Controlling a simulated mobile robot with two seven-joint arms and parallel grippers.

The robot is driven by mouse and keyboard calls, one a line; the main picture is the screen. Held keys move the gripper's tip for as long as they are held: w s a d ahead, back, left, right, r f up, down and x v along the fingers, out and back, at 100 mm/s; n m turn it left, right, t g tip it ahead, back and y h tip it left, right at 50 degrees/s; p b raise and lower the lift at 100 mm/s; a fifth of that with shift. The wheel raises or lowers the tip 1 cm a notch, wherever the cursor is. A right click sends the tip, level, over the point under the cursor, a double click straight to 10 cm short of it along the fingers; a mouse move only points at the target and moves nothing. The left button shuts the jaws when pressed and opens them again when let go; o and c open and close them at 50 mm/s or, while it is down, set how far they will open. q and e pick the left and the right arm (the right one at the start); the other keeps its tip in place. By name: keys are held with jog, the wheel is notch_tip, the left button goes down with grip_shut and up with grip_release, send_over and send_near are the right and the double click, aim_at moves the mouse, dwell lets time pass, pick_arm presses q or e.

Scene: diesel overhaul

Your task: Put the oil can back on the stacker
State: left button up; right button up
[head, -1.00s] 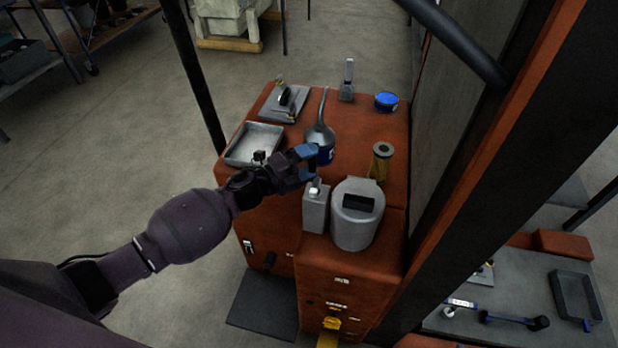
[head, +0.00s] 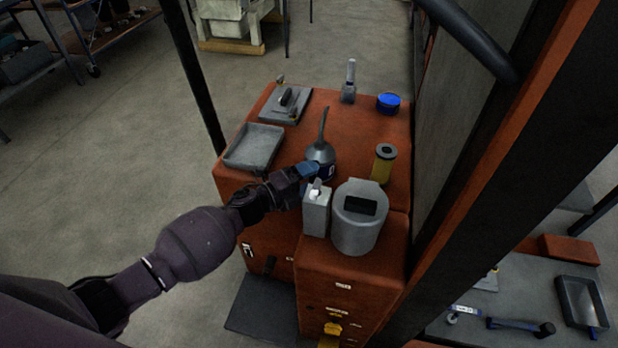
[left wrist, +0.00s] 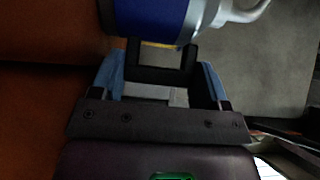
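The oil can (head: 321,156), with a grey cone top, thin spout and blue body, is upright over the top of the red cabinet (head: 357,136), which I take as the stacker. My left gripper (head: 308,170) is at the can's near side. In the left wrist view, its blue fingertips (left wrist: 163,72) lie on either side of the can's dark handle (left wrist: 160,75), close against it, and the blue can body (left wrist: 150,18) is just beyond. Whether the can's base touches the top is hard to tell. My right gripper is not in view.
An orange-edged post (head: 480,190) rises at right.

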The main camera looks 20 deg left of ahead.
pick_arm(q)
jog(key=shift+o, duration=0.9)
jog(key=v, duration=1.2)
jog(key=shift+r+p, duration=0.25)
jog(key=shift+p, duration=0.05)
jog(key=s+a+f+n+y, duration=0.1)
jog(key=s+f+n+y, duration=0.2)
jog(key=s+n, duration=0.4)
jog(key=s+a+f+n+g+y, duration=0.1)
jog(key=s+n+y, duration=0.4)
jog(key=n, duration=0.5)
jog(key=s+a+f+n+g+y, duration=0.1)
jog(key=s+a+f+n+y, duration=0.2)
jog(key=s+n, duration=0.5)
notch_tip(320, 180, down, 2)
jog(key=shift+s+f+n+y, duration=0.25)
jog(key=shift+s+n+y, duration=0.15)
jog(key=shift+s+y, duration=0.4)
